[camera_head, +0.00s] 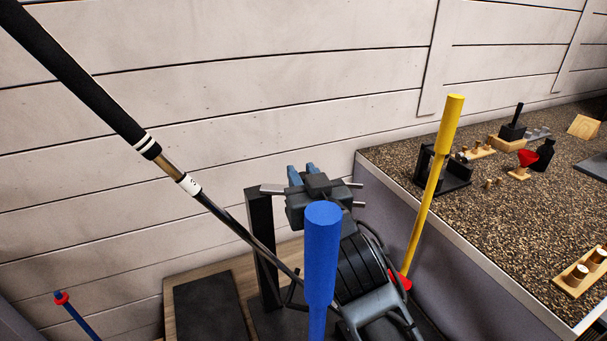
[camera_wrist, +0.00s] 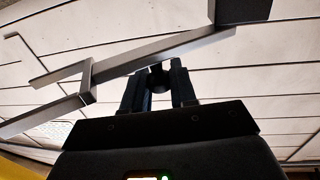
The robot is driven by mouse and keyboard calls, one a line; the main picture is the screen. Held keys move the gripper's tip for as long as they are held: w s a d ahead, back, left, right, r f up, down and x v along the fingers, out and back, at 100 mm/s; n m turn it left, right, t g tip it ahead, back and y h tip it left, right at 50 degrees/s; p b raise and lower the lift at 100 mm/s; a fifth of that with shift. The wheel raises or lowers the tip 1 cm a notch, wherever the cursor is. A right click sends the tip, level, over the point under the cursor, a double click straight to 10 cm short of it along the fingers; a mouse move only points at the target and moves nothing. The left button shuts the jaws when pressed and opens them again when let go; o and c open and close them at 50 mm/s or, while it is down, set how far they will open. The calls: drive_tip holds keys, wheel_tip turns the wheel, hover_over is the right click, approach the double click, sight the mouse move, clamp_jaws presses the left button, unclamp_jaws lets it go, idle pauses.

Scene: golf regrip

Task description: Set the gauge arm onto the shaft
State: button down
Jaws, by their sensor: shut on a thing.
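The golf club has a black grip (camera_head: 75,75) at upper left. Its thin dark shaft (camera_head: 235,228) slants down to the right past a black post (camera_head: 262,245). My gripper (camera_head: 303,172) is above and right of the shaft, beside the post's top. In the wrist view its two fingers (camera_wrist: 159,85) are shut on a dark part of the gauge arm. The gauge arm (camera_wrist: 165,52) is a grey metal bar with a bracket at its left end; a short grey piece (camera_head: 272,188) shows left of my gripper. The arm looks apart from the shaft, but contact is unclear.
A blue club grip (camera_head: 322,245) stands upright in front of my arm. A yellow one (camera_head: 435,175) stands to the right, near the speckled worktop (camera_head: 480,230), which holds small fixtures. A plank wall closes the back.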

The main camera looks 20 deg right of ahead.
idle(0.4)
drive_tip(key=c, duration=1)
unclamp_jaws()
drive_tip(key=shift+s+a+b, duration=0.2)
drive_tip(key=shift+s+b, duration=0.1)
drive_tip(key=shift+s, duration=1)
drive_tip(key=shift+s+a+b, duration=0.15)
drive_tip(key=shift+s+b, duration=0.15)
drive_tip(key=shift+s, duration=1)
drive_tip(key=shift+s+a+b, duration=0.2)
drive_tip(key=shift+s+b, duration=0.1)
drive_tip(key=shift+s, duration=1)
